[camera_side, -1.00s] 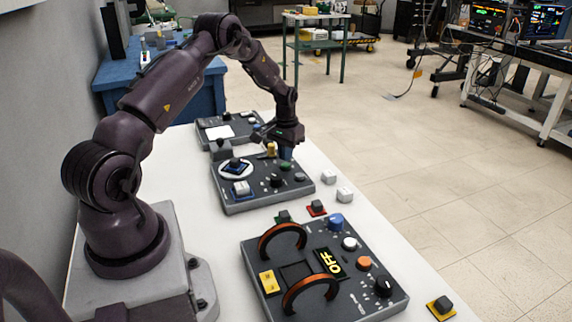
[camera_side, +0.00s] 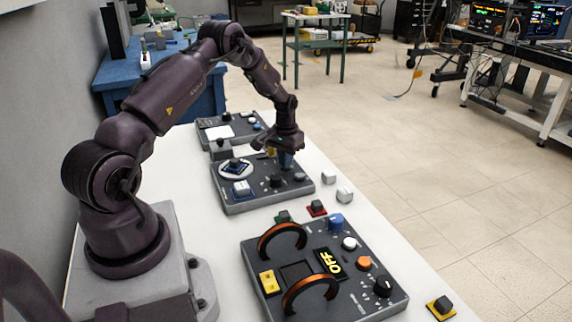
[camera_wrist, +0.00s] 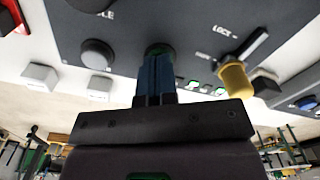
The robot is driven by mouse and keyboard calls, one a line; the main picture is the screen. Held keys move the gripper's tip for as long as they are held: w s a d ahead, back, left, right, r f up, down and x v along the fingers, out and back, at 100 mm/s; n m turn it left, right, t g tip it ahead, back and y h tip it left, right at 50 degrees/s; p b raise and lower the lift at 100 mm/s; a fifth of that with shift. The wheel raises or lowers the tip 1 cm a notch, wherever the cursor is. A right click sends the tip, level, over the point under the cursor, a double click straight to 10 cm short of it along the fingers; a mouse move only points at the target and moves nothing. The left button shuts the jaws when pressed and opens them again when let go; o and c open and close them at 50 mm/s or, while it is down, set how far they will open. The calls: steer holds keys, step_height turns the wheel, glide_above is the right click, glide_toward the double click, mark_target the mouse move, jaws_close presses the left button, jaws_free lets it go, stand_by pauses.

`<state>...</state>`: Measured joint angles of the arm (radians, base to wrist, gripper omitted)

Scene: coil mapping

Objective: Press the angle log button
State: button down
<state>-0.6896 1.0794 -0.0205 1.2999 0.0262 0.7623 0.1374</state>
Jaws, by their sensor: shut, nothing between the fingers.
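The middle grey control panel (camera_side: 255,203) lies on the white table. My gripper (camera_side: 287,166) points down over its far right part, with blue fingers together and empty. In the side view the gripper hides this button. A grey round button (camera_wrist: 97,54) sits beside it. The angle log label cannot be read.
A yellow-tipped lever (camera_wrist: 236,80) by a LOCK label stands close to the fingers. White cubes (camera_side: 344,195) lie right of the panel. A larger panel with orange-and-black coils (camera_side: 310,290) is in front, and another panel (camera_side: 210,130) is behind.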

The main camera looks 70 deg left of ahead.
steer(key=shift+r, duration=3.25)
steer(key=s, duration=0.1)
steer(key=d, duration=0.1)
steer(key=s+d, duration=0.1)
steer(key=shift+s+d+f+g+h, duration=0.25)
steer(key=shift+s+g+h, duration=0.05)
steer(key=shift+g, duration=0.1)
steer(key=s+d+r+m+t, duration=0.1)
steer(key=s+d+r, duration=0.2)
steer(key=d+r, duration=0.5)
steer(key=s+d+r+m, duration=0.1)
steer(key=s+d+r, duration=0.2)
steer(key=d+r, duration=0.5)
steer(key=s+d+r+m+t, duration=0.4)
steer(key=s+d+r+t, duration=0.1)
steer(key=s+d+r, duration=0.4)
steer(key=s+d, duration=0.2)
steer(key=d, duration=0.2)
steer(key=shift+r, duration=0.15)
